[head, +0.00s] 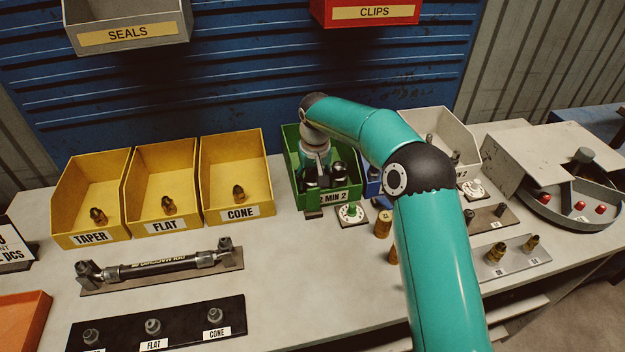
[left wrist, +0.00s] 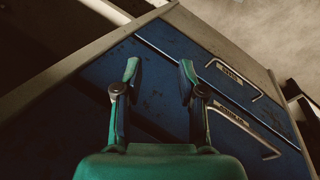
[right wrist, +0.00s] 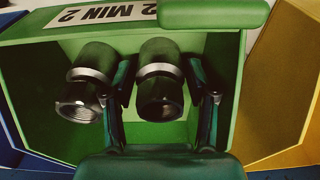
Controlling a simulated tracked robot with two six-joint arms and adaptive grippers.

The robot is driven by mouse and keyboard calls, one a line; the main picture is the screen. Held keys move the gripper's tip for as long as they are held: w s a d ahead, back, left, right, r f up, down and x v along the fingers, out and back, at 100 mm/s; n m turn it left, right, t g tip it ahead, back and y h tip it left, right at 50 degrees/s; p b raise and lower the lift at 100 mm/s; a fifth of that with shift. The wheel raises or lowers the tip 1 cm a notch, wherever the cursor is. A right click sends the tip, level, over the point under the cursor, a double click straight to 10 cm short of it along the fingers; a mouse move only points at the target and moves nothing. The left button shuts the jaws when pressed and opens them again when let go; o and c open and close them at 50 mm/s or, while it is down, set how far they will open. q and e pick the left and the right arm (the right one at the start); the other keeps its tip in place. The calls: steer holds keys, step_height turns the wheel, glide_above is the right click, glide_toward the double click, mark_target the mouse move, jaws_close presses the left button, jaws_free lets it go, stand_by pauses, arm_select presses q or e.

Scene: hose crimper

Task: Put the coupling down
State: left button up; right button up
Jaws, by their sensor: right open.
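In the right wrist view a dark metal coupling (right wrist: 160,85) with a silver collar stands in the green bin (right wrist: 225,125), between the fingers of my right gripper (right wrist: 160,92). The fingers are open, with gaps beside the coupling. A second similar coupling (right wrist: 88,85) stands next to it, outside one finger. In the head view my right gripper (head: 318,182) reaches down into the green bin (head: 289,180), labelled with "MIN 2", and partly hides its contents. My left gripper (left wrist: 160,75) is open and empty in the left wrist view, in front of blue drawers.
Yellow bins TAPER (head: 62,205), FLAT (head: 135,195) and CONE (head: 210,170) stand left of the green bin. A hose (head: 160,266) lies on a board in front. A round tray (head: 560,208) stands at the right. Brass fittings stand near my right arm.

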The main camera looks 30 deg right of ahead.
steer(key=r, duration=0.4)
steer(key=s+r, duration=0.1)
steer(key=r, duration=0.6)
steer(key=shift+s+a+r, duration=0.2)
steer(key=shift+s+r, duration=0.15)
steer(key=shift+r, duration=0.05)
